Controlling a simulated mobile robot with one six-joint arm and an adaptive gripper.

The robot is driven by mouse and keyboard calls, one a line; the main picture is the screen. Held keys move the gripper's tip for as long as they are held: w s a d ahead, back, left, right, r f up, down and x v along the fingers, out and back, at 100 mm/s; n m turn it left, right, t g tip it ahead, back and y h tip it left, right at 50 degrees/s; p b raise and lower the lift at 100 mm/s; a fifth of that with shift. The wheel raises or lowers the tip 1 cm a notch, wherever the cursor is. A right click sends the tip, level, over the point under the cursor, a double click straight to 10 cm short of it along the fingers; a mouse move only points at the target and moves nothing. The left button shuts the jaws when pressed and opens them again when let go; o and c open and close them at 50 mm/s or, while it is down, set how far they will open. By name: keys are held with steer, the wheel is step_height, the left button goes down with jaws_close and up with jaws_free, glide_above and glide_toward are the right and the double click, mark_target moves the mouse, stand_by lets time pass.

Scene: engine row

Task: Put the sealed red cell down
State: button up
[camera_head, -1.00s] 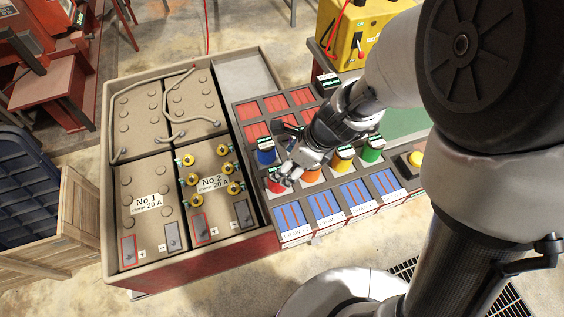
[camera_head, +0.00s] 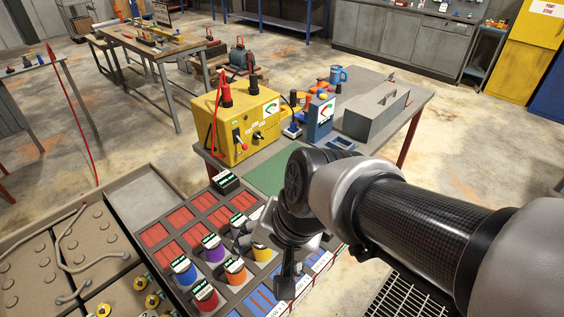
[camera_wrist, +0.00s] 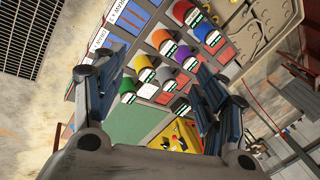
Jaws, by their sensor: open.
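The red cell (camera_head: 204,295) stands upright in a compartment of the cell rack, at the bottom of the head view, with a labelled top. It also shows near the top of the wrist view (camera_wrist: 183,11). My gripper (camera_wrist: 157,65) is open, with nothing between its fingers. In the head view my gripper (camera_head: 286,278) hangs over the rack's right part, to the right of the red cell and apart from it.
Next to the red cell stand a blue cell (camera_head: 183,271), an orange cell (camera_head: 235,271), a purple cell (camera_head: 212,250) and a yellow cell (camera_head: 262,252). Red-lined compartments (camera_head: 182,218) lie empty. A bench behind carries a yellow charger (camera_head: 240,125) and a grey toolbox (camera_head: 375,113).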

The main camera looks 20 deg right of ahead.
steer(key=s+d+r+n+t+h, duration=0.1)
steer(key=s+d+r+n+h, duration=0.1)
steer(key=s+d+n, duration=0.4)
steer(key=shift+s+d+r+n+h, duration=0.3)
steer(key=shift+d+r+h, duration=0.1)
steer(key=shift+d+r, duration=0.6)
